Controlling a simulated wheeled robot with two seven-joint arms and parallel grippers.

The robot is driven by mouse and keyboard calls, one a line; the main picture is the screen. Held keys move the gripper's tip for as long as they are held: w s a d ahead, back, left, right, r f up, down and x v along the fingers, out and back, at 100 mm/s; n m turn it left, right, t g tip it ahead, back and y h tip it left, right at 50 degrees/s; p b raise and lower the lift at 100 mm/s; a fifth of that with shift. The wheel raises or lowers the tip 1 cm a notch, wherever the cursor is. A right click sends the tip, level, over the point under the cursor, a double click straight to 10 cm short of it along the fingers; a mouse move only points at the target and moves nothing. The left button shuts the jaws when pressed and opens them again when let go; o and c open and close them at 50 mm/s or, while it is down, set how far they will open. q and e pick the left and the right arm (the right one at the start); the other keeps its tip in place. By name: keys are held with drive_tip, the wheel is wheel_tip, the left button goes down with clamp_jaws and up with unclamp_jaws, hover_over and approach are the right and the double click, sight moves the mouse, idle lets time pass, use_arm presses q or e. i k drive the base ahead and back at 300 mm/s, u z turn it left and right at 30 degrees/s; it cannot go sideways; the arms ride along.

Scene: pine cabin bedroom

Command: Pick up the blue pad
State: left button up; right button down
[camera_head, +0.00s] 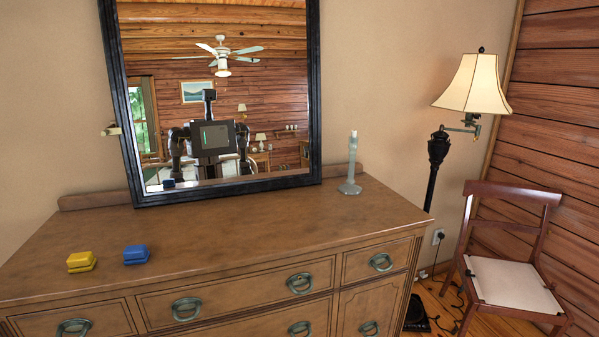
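The blue pad (136,254) is a small, thick block lying on the left part of the wooden dresser top (230,238), not far from its front edge. A similar yellow pad (81,262) lies just to its left, with a small gap between them. Neither of my grippers shows directly in the head view. My body appears only as a small reflection in the mirror, too small to tell the state of the grippers.
A black-framed mirror (314,90) stands at the back of the dresser. A pale candlestick (351,180) stands at the right rear. The dresser's middle and right front are clear. A floor lamp (474,85) and a chair (510,285) are at the right.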

sight(137, 253)
drive_tip(key=k, duration=0.6)
drive_tip(key=u, duration=0.7)
drive_tip(key=i, duration=1)
drive_tip(key=u, duration=0.45)
